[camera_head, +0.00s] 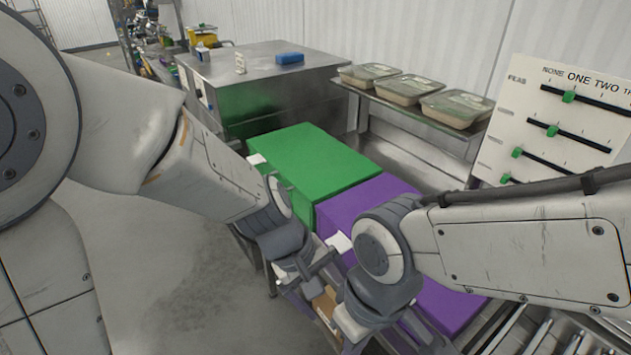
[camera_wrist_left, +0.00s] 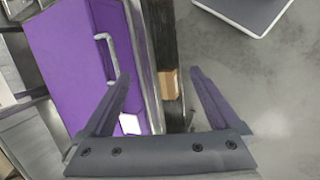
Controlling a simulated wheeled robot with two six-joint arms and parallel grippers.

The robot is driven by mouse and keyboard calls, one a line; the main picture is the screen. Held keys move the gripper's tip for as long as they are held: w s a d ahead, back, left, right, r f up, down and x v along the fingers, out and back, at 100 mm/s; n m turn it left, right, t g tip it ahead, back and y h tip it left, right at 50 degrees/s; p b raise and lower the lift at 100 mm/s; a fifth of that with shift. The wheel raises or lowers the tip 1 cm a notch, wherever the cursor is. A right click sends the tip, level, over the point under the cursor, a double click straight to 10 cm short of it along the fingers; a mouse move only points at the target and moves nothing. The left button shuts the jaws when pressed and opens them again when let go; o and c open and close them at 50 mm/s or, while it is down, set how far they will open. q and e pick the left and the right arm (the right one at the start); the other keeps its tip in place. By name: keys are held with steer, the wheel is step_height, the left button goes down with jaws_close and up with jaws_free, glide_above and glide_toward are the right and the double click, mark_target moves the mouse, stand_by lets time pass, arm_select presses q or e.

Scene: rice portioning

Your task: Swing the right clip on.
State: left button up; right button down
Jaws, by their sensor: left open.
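I cannot pick out the right clip for certain. The purple box (camera_head: 365,195) has a white tab (camera_head: 339,243) at its near left edge. In the left wrist view, the purple box (camera_wrist_left: 62,60) has a bent metal handle (camera_wrist_left: 108,52) on its side and the white tab (camera_wrist_left: 129,124) beside the left finger. My left gripper (camera_head: 322,288) is in front of the purple box. In the left wrist view my left gripper (camera_wrist_left: 158,80) is open, with nothing between its fingertips. My right arm reaches in front of the purple box; its fingers are out of frame.
A green box (camera_head: 310,165) adjoins the purple one. Lidded trays (camera_head: 405,88) sit on a steel shelf behind. A panel with green sliders (camera_head: 568,97) stands at right. A tan block (camera_head: 325,303) lies below my left gripper. Open floor is at left.

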arm_select(q)
steer(key=w+r+n+t+h+p, duration=0.1)
steer(key=w+r+n+p, duration=0.25)
steer(key=w+n, duration=0.5)
steer(key=n+t+p, duration=0.2)
steer(key=n+p, duration=0.3)
steer(key=n, duration=0.5)
glide_toward(335, 245)
arm_select(e)
step_height(335, 245, up, 11)
arm_select(q)
steer(key=shift+n+y, duration=0.25)
steer(key=shift+y, duration=0.25)
steer(key=b+x, duration=0.3)
steer(key=x, duration=0.1)
steer(key=b+x, duration=0.2)
steer(key=x, duration=0.2)
steer(key=shift+d+b, duration=0.4)
steer(key=shift+d, duration=0.05)
arm_select(e)
step_height(335, 245, down, 5)
steer(key=shift+a+f, duration=0.1)
steer(key=shift+f, duration=0.05)
arm_select(q)
steer(key=c, duration=0.7)
